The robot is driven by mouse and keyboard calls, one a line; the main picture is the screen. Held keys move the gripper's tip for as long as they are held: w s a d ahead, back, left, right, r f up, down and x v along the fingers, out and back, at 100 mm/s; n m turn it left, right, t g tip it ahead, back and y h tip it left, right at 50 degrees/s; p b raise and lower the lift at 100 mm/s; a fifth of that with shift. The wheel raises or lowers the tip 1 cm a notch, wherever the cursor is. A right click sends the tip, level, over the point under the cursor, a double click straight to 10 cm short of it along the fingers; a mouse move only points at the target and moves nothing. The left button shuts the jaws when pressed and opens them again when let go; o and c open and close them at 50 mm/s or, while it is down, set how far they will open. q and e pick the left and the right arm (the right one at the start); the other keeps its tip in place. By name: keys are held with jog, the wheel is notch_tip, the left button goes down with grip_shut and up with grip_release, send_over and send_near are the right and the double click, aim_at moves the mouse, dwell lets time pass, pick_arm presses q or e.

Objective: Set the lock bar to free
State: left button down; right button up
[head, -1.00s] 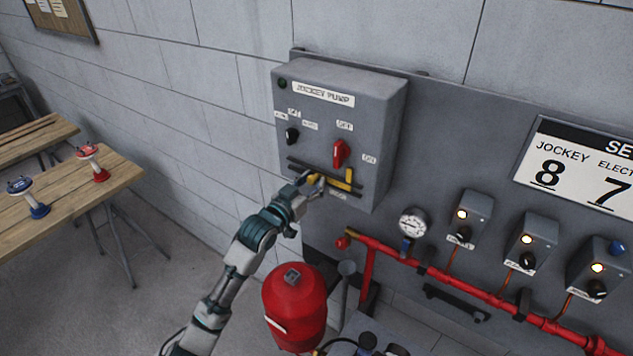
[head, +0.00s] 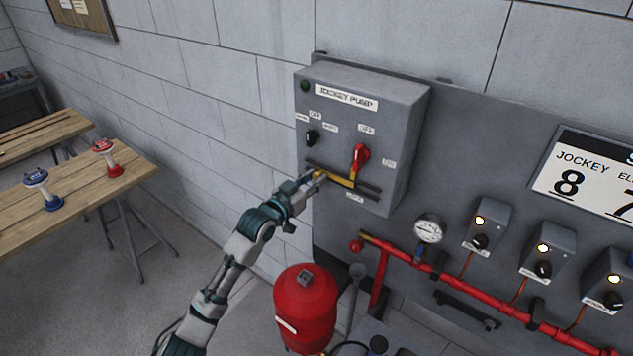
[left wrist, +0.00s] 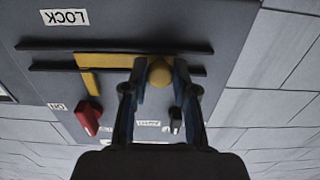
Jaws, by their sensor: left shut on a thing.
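The yellow lock bar (head: 338,179) lies between two dark rails low on the grey jockey pump box (head: 404,128). Its short upright tab stands just below and beside the red switch handle (head: 361,157). My left gripper (head: 318,176) is shut on the bar's knob at the left end. In the left wrist view, which shows the box upside down, the gripper's fingers (left wrist: 159,90) sit either side of the round yellow knob (left wrist: 160,72). The bar (left wrist: 106,61) and tab also show there, with a LOCK label (left wrist: 65,17). My right gripper is out of view.
A black selector knob (head: 312,137) sits left of the red handle. Below are a red tank (head: 305,308), a gauge (head: 429,229) and red piping (head: 450,281). A wooden table (head: 91,193) with two spools stands at left.

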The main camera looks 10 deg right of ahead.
pick_arm(q)
jog(key=c, duration=1.2)
grip_release()
jog(key=shift+w+a+r, duration=0.1)
jog(key=shift+a+r, duration=0.05)
jog(key=shift+r, duration=0.35)
jog(key=shift+o, duration=1.4)
jog(key=shift+w+f, duration=0.1)
jog(key=shift+w+d+f, duration=0.2)
jog(key=shift+f, duration=0.05)
jog(key=shift+s+a, duration=0.2)
jog(key=shift+a, duration=0.05)
jog(key=v, duration=1.1)
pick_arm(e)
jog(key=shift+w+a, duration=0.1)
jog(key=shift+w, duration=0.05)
pick_arm(q)
jog(key=shift+s, duration=0.1)
